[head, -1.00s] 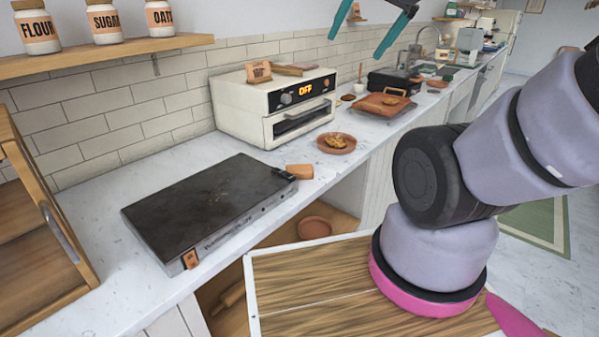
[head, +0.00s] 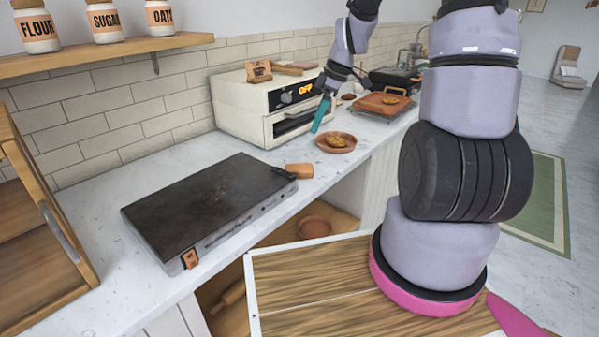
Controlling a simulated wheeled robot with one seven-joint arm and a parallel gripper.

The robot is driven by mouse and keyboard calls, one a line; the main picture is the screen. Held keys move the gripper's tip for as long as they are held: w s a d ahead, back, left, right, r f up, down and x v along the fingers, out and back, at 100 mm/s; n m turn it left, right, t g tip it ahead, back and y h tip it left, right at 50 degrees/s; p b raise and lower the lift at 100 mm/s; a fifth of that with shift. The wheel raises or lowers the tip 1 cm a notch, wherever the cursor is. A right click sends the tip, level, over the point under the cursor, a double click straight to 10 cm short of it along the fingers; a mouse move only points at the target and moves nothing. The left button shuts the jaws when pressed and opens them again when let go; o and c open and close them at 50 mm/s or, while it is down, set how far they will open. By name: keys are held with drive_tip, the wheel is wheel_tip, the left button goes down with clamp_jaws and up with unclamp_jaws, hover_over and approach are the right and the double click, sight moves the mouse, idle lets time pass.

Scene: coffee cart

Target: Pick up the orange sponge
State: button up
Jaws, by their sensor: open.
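I cannot pick out the orange sponge for sure. A small orange-brown block (head: 299,171) lies at the right corner of the black griddle (head: 210,205); I cannot tell whether it is a sponge or a handle. My gripper (head: 321,115) hangs in front of the toaster oven (head: 275,108), pointing down, above and behind the brown plate (head: 322,146) with food on it. It is open. One teal finger shows clearly; the other is not clearly seen. Nothing shows in its grasp.
A brown board-like item (head: 383,103) and a dark appliance (head: 395,78) stand farther along the counter. A shelf with labelled jars (head: 105,20) is on the wall at upper left. White counter (head: 95,215) left of the griddle is clear.

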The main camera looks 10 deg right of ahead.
sight(300, 167)
drive_tip(key=f+n, duration=0.1)
drive_tip(key=f, duration=0.2)
drive_tip(key=w+a+f+n, duration=0.1)
drive_tip(key=f, duration=0.2)
drive_tip(key=a+f+y, duration=0.1)
drive_tip(key=f, duration=0.2)
drive_tip(key=shift+w+f+n+g, duration=0.3)
drive_tip(key=shift+f+n+g, duration=0.1)
drive_tip(key=x, duration=0.6)
drive_tip(key=shift+s+a+f, duration=0.1)
drive_tip(key=shift+s+f, duration=0.1)
drive_tip(key=shift+s, duration=0.05)
drive_tip(key=c, duration=1.5)
wheel_tip(300, 167, up, 10)
